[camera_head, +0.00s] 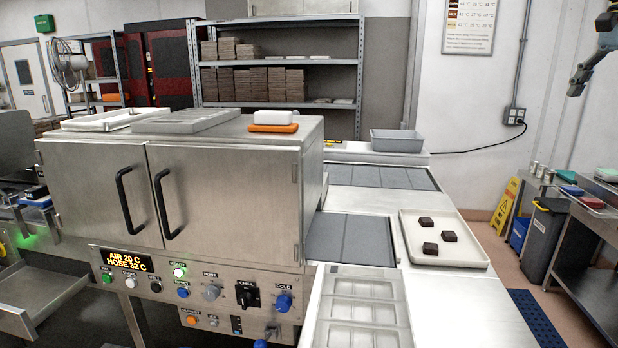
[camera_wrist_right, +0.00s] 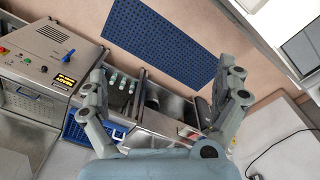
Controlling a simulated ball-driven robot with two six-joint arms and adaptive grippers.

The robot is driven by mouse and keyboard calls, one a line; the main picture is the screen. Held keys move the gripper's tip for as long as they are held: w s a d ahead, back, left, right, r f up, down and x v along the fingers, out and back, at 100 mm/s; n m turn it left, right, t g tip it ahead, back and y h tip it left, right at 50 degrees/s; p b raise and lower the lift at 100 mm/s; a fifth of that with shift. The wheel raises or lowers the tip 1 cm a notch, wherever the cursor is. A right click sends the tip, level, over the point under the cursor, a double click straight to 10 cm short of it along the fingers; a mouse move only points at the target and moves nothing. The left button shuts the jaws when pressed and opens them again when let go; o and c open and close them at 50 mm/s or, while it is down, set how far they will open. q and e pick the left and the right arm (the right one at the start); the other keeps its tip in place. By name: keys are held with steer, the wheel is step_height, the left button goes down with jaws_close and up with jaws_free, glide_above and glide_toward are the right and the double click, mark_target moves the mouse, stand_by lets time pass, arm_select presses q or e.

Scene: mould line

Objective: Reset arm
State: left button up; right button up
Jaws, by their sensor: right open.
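My right gripper (camera_head: 592,58) shows only in part at the upper right edge of the head view, raised in front of the white wall. In the right wrist view the right gripper (camera_wrist_right: 162,92) has its two grey fingers spread wide apart. Nothing is between them; the floor and equipment show beyond, well apart from the fingers. My left gripper is not in the head view.
A steel cabinet (camera_head: 225,190) with two doors stands at the left. A mould (camera_head: 362,310) lies on the counter, beside a white tray (camera_head: 478,258) holding three brown pieces (camera_head: 430,247). A grey bin (camera_head: 397,141) stands behind. A blue mat (camera_wrist_right: 165,40) lies on the floor.

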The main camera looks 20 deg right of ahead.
steer(key=s+d+f+n+g+h, duration=0.1)
steer(key=s+d+f+n+h, duration=0.2)
steer(key=f, duration=0.6)
steer(key=s+d+f+n+h, duration=0.1)
steer(key=d+f+n+h, duration=0.15)
steer(key=d+f, duration=0.45)
steer(key=s+d+f+n+g+h, duration=0.1)
steer(key=s+d+f+n+h, duration=0.15)
steer(key=f, duration=0.75)
steer(key=s+f+n+t+h, duration=0.2)
steer(key=s+f+n+t, duration=0.3)
steer(key=s+f+n, duration=1.15)
steer(key=s+a+f+m+g+y, duration=0.15)
steer(key=s+a+f, duration=0.25)
steer(key=a+f, duration=0.85)
steer(key=s+a+f+m+y, duration=0.3)
steer(key=s+a+f, duration=0.2)
steer(key=a+f, duration=0.7)
steer(key=s+a+f+m+y, duration=0.1)
steer(key=a+f+y, duration=0.25)
steer(key=a, duration=1.45)
steer(key=s+a+f+m+y, duration=0.15)
steer(key=a+f, duration=0.35)
steer(key=a, duration=1.3)
step_height(320, 180, down, 25)
steer(key=s+d+b, duration=0.1)
steer(key=b, duration=2.3)
steer(key=shift+s+r+b, duration=0.2)
steer(key=shift+s+b, duration=0.05)
steer(key=shift+b, duration=0.05)
